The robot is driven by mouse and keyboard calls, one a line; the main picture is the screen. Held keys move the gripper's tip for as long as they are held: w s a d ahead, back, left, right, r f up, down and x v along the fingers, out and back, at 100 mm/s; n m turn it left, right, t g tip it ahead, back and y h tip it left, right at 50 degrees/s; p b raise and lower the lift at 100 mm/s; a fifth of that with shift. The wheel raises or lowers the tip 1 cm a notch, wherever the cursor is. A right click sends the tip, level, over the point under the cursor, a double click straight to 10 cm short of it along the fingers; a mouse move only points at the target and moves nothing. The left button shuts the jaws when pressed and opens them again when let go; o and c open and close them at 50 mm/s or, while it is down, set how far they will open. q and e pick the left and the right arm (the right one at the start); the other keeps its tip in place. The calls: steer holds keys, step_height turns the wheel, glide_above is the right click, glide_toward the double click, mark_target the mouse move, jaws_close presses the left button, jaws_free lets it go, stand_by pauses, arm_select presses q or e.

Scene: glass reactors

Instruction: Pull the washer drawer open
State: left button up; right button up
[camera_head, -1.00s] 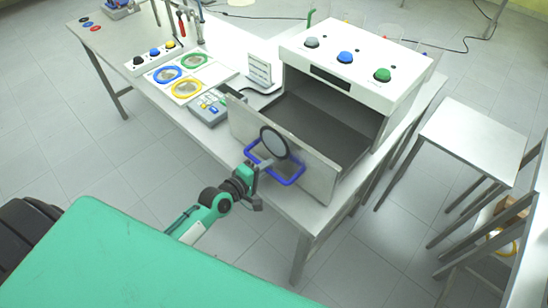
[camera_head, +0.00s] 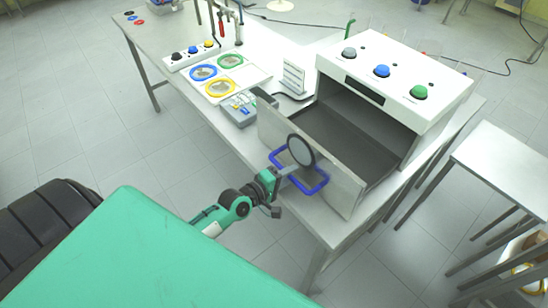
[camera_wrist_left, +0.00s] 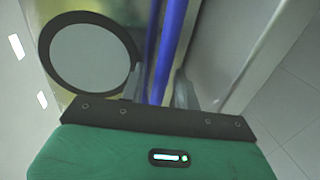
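The washer (camera_head: 395,78) is a white box with grey, blue and green knobs on top. Its grey drawer stands well out, with the inside floor showing and a flat front panel (camera_head: 335,188). The blue loop handle (camera_head: 312,187) is on that panel. My left gripper (camera_head: 288,172) is at the handle. In the left wrist view the blue handle bar (camera_wrist_left: 168,45) runs between the two fingers of my left gripper (camera_wrist_left: 160,88), which look closed around it. A dark-rimmed round disc (camera_head: 301,150) is by the handle; its mounting is unclear. My right gripper is out of view.
On the table left of the drawer are a small grey device (camera_head: 238,110), a white rack (camera_head: 293,77), a sheet with coloured rings (camera_head: 217,75) and a knob strip (camera_head: 193,56). A white side table (camera_head: 500,165) stands at right. Floor in front is open.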

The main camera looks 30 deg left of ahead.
arm_select(q)
steer(key=b+v, duration=0.3)
steer(key=v, duration=1)
steer(key=shift+s, duration=0.2)
steer(key=s+a+f+m+g+y, duration=0.1)
steer(key=s+a+f+m+g, duration=0.1)
steer(key=f, duration=0.9)
steer(key=s+a+f+m+g+y, duration=0.2)
steer(key=f, duration=0.8)
steer(key=s+a+f+m+g+y, duration=0.1)
steer(key=s+f+m, duration=0.15)
steer(key=f, duration=0.85)
steer(key=s+d+f+m+g, duration=0.2)
steer(key=s+f+m+g, duration=0.1)
steer(key=s+f, duration=0.4)
steer(key=s+d+f+m+g+y, duration=0.1)
steer(key=s+d+f+m+g, duration=0.1)
steer(key=s+f, duration=0.6)
steer(key=s+d+f+m+g, duration=0.3)
steer(key=s+f+m, duration=0.2)
steer(key=s+f, duration=0.3)
steer(key=s, duration=0.3)
steer(key=shift+s+f+g, duration=0.2)
steer(key=shift+s+g, duration=0.1)
